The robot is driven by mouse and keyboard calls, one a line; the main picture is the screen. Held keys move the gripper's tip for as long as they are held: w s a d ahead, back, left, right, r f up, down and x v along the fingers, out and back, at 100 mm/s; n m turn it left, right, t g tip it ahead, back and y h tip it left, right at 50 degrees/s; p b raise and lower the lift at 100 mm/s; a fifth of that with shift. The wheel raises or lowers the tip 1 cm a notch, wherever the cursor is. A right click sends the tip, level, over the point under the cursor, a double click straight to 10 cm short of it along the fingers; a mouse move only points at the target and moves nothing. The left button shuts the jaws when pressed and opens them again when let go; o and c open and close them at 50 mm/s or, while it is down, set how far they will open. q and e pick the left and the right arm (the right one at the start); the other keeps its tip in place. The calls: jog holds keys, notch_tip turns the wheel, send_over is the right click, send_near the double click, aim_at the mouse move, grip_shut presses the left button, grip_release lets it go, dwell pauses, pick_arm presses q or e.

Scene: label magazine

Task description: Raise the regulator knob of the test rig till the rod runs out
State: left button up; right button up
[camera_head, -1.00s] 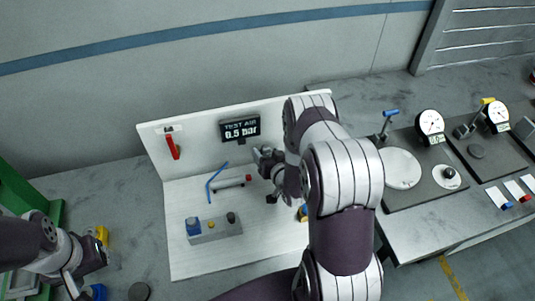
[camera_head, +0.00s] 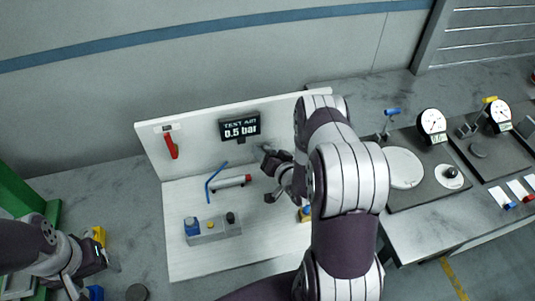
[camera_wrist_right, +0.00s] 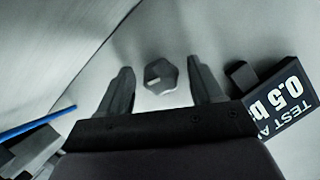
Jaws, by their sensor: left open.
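The test rig is a white board with an upright back panel (camera_head: 190,142). Its display (camera_head: 240,130) reads TEST AIR 0.5 bar and is partly visible in the right wrist view (camera_wrist_right: 285,100). A grey hexagonal regulator knob (camera_wrist_right: 161,76) on the panel sits between the fingers of my open right gripper (camera_wrist_right: 158,70); whether they touch it cannot be told. In the head view this gripper (camera_head: 270,180) is before the panel, right of the cylinder (camera_head: 230,182) with its red end. No extended rod is discernible. My left gripper (camera_head: 98,262) is open at lower left.
A red lever (camera_head: 171,146) hangs on the panel. A grey box (camera_head: 213,228) with buttons stands at the board's front. A blue hose (camera_head: 212,180) rises beside the cylinder. Dial gauges (camera_head: 432,122) stand on the right bench. My right arm covers the board's right side.

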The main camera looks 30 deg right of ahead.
jog(key=b+v, duration=0.1)
jog(key=v, duration=1.1)
jog(key=shift+s, duration=0.4)
jog(key=shift+r, duration=0.1)
dwell(1.1)
